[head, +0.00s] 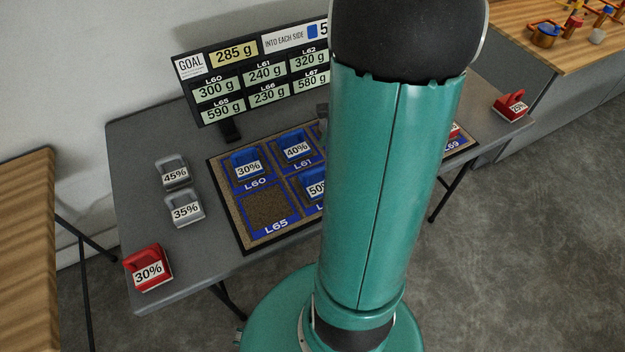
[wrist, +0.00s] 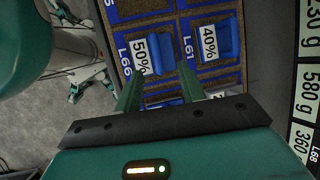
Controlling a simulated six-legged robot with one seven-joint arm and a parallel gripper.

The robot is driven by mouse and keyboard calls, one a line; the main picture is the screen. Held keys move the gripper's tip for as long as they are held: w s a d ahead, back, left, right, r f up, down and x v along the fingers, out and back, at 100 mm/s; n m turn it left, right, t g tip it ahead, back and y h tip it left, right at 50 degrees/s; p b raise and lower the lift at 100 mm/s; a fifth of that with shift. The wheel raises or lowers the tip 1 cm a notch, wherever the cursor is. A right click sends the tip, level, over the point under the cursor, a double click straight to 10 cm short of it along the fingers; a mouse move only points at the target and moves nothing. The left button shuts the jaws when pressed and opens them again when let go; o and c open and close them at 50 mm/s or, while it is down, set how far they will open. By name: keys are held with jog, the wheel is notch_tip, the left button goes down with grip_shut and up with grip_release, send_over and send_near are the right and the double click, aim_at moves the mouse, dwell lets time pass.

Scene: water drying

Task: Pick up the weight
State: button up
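Several labelled weights are on the grey table. Blue weights marked 30% (head: 246,158), 40% (head: 295,143) and 50% (head: 312,181) sit on mat squares. Grey weights marked 45% (head: 173,164) and 35% (head: 183,203) stand left of the mat. A red 30% weight (head: 147,257) is at the front left corner; another red weight (head: 511,106) is at the far right. In the wrist view my gripper (wrist: 159,83) is open over the mat, its green fingers apart. The blue 50% (wrist: 154,55) and 40% (wrist: 225,42) weights lie beyond the fingertips. The head view does not show the gripper.
The cork mat (head: 265,206) has an empty square, L65. A goal board (head: 222,75) stands along the table's back edge. My arm hides the mat's right part. Wooden-topped tables stand at left (head: 27,250) and upper right (head: 520,30).

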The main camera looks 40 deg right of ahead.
aim_at(316, 169)
jog(key=x, duration=1)
jog(key=shift+s+a, duration=0.1)
jog(key=shift+s, duration=0.25)
jog(key=shift+c, duration=0.4)
grip_shut()
